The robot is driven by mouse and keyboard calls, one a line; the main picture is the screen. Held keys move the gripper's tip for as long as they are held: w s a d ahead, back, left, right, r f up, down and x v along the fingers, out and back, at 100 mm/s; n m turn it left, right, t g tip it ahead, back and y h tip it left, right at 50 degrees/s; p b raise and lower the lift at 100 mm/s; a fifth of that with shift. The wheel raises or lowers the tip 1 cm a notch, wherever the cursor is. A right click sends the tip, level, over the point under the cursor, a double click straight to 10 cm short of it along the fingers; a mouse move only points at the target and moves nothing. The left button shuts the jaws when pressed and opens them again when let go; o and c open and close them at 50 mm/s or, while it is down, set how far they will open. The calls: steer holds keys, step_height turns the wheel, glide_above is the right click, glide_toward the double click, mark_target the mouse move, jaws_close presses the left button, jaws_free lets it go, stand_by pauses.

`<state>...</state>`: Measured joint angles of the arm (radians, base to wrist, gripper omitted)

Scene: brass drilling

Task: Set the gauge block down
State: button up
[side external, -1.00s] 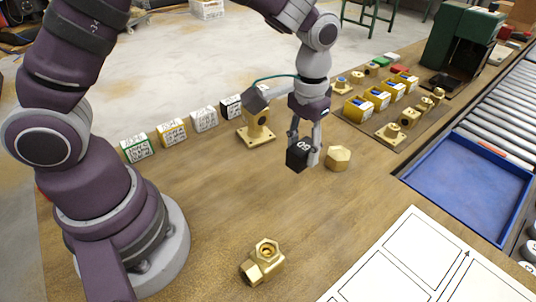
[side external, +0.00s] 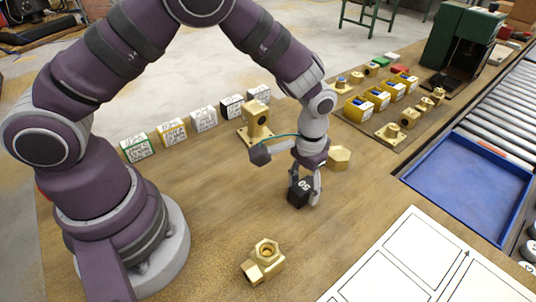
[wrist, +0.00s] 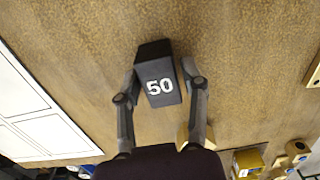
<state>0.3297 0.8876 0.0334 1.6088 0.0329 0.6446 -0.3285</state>
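A brass hex piece (side external: 338,157) stands just behind my gripper. A brass fitting (side external: 263,262) lies at the front. A brass flanged part (side external: 256,125) and labelled boxes (side external: 204,118) are behind. A blue tray (side external: 470,190) and white sheet (side external: 420,260) are right. Bench around the block is clear.

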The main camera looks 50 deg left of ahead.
mark_target(303, 185)
steer(key=shift+o, duration=0.8)
step_height(303, 185, up, 12)
steer(key=s+a+r+t, duration=0.5)
steer(key=s+a+r, duration=0.3)
steer(key=s, duration=0.3)
steer(key=shift+s+a+t, duration=0.25)
steer(key=shift+a+t, duration=0.05)
steer(key=shift+a, duration=0.2)
